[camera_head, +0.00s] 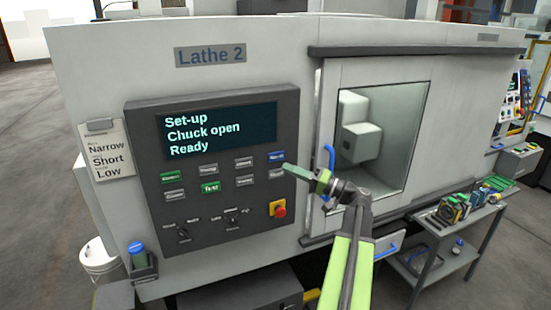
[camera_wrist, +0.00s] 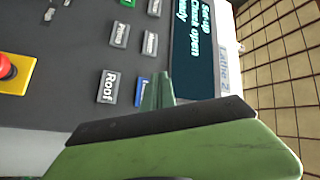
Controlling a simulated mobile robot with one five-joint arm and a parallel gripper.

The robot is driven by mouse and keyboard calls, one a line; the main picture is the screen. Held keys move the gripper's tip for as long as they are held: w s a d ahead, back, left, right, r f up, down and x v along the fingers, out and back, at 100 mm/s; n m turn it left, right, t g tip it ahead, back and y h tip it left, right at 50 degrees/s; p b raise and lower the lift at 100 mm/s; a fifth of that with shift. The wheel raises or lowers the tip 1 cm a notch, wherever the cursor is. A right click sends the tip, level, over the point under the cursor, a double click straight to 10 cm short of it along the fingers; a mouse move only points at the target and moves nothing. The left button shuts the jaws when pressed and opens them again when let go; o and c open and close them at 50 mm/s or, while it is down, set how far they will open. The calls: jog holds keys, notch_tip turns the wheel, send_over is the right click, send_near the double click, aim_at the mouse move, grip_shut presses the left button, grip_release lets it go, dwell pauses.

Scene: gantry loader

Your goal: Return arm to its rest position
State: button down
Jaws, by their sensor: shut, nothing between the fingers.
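My gripper (camera_head: 291,170) is at the end of my green arm, in front of the right edge of the control panel (camera_head: 152,210) of Lathe 2. Its fingers are shut together with nothing between them. The tips point at the right-hand buttons, close to the blue button (camera_head: 276,157) and the grey button below it. I cannot tell whether they touch. In the wrist view the green fingers (camera_wrist: 158,92) cover part of the blue button and reach toward the screen (camera_wrist: 193,50). The screen reads "Set-up, Chuck open, Ready".
A red emergency stop (camera_head: 280,210) sits just below my gripper. The blue door handle (camera_head: 330,160) and the lathe window (camera_head: 400,125) are close on the right. A cart (camera_head: 432,262) with several parts stands at lower right. Open floor (camera_head: 40,215) lies at left.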

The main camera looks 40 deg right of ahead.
dwell(0.3)
jog(key=w+a+f+n+g+y+b, duration=0.1)
jog(key=w+a+f+n+g+y, duration=0.3)
jog(key=a, duration=0.8)
jog(key=w+a+f+n+g+y+b, duration=0.1)
jog(key=w+a+f+g+b, duration=0.15)
jog(key=w+a, duration=0.7)
jog(key=w+a+f+n+g+y+b, duration=0.1)
jog(key=w+a+f+n+g+y, duration=0.2)
jog(key=a, duration=1.2)
jog(key=s+a+f+n+g+h+b, duration=0.1)
jog(key=s+a+f+g+h, duration=0.15)
jog(key=a+f, duration=0.5)
jog(key=s+a+f+g+h, duration=0.1)
jog(key=a+f+g, duration=0.35)
jog(key=a, duration=0.55)
jog(key=s+a+f+n+g+h+b, duration=0.15)
jog(key=s+a+f+h, duration=0.35)
jog(key=f, duration=0.5)
jog(key=s+d+f+m+h, duration=0.1)
jog(key=d+f+h, duration=0.1)
jog(key=d, duration=0.4)
jog(key=s+d+f+m+g+h, duration=0.1)
jog(key=s+d+f+m+h, duration=0.1)
jog(key=d+h, duration=0.3)
jog(key=shift+s+d+f, duration=0.15)
jog(key=shift+d+f, duration=0.1)
jog(key=shift+d, duration=0.2)
